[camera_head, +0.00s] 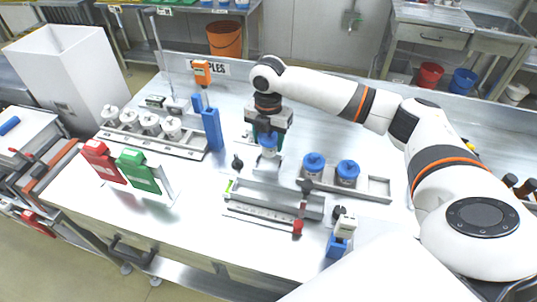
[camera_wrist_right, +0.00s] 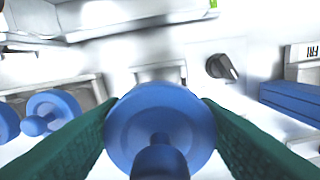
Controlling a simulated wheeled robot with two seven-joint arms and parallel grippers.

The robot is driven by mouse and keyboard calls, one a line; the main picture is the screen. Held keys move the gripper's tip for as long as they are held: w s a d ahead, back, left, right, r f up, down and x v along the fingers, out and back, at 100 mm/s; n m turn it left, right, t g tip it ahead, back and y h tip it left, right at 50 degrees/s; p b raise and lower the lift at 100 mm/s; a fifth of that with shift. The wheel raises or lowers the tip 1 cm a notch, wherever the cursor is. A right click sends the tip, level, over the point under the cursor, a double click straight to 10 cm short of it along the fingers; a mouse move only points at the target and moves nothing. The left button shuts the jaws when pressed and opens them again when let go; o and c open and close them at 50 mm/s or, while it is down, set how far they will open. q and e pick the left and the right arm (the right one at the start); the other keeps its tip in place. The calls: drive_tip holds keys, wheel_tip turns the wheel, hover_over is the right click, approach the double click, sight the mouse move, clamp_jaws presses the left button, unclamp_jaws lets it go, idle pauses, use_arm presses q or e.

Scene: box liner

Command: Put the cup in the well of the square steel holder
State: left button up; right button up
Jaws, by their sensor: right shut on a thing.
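A cup (camera_head: 268,141) with a blue knobbed lid hangs upright in my right gripper (camera_head: 268,130), over the middle of the bench. The lid fills the middle of the right wrist view (camera_wrist_right: 160,130), with a green finger pressed on each side. A small square steel holder (camera_head: 264,168) appears just below the cup, partly covered by it. In the right wrist view only part of the holder (camera_wrist_right: 160,74) shows beyond the lid. I cannot tell whether the cup touches the holder or sits in its well. My left gripper is not in view.
Two blue-lidded cups (camera_head: 347,172) stand in a steel tray (camera_head: 378,188) to the right. A steel fixture (camera_head: 272,199) lies in front, with a black knob (camera_head: 237,163) to the left. Blue posts (camera_head: 212,130), a rack of white cups (camera_head: 150,124) and red and green boxes stand farther left.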

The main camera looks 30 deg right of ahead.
sight(268, 154)
drive_tip(key=shift+f+p, duration=0.45)
drive_tip(key=shift+f, duration=2.5)
drive_tip(key=shift+f, duration=0.15)
drive_tip(key=o, duration=1)
wheel_tip(268, 154, up, 12)
drive_tip(key=shift+r+b, duration=0.2)
drive_tip(key=shift+b, duration=1)
drive_tip(key=shift+a+f, duration=0.1)
